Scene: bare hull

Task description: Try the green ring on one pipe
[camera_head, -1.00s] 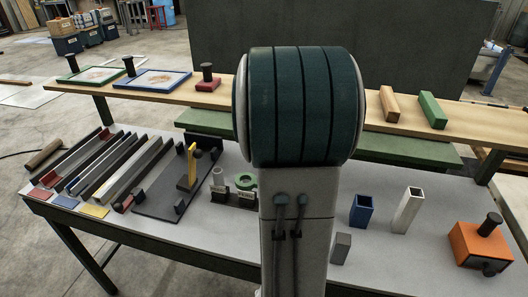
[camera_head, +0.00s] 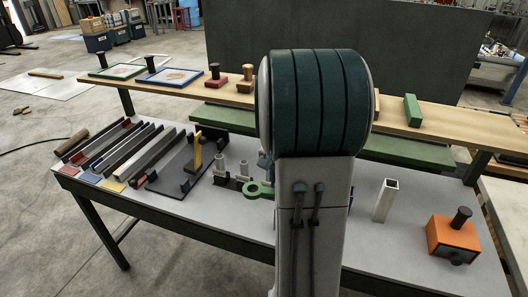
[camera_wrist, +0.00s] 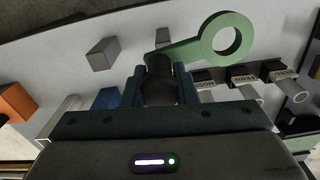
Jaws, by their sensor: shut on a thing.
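The flat green ring with its handle (camera_wrist: 222,40) shows in the wrist view beyond my jaws. My gripper (camera_wrist: 160,82) is shut on a dark round grip at the handle's end. Only bare tabletop shows through the ring's hole. Grey pipe stubs stand on dark labelled blocks to the right; one pipe (camera_wrist: 292,88) leans toward the view's right edge. In the head view, the ring (camera_head: 258,189) is just front-right of two upright pipes (camera_head: 243,168) (camera_head: 221,164), around neither. My arm hides most of the gripper there.
A yellow upright piece (camera_head: 197,152) on a dark plate stands left of the pipes. A white square tube (camera_head: 386,200) and an orange box (camera_head: 453,238) stand right of my arm. A wooden shelf (camera_head: 330,98) runs behind. The front tabletop left of my arm is clear.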

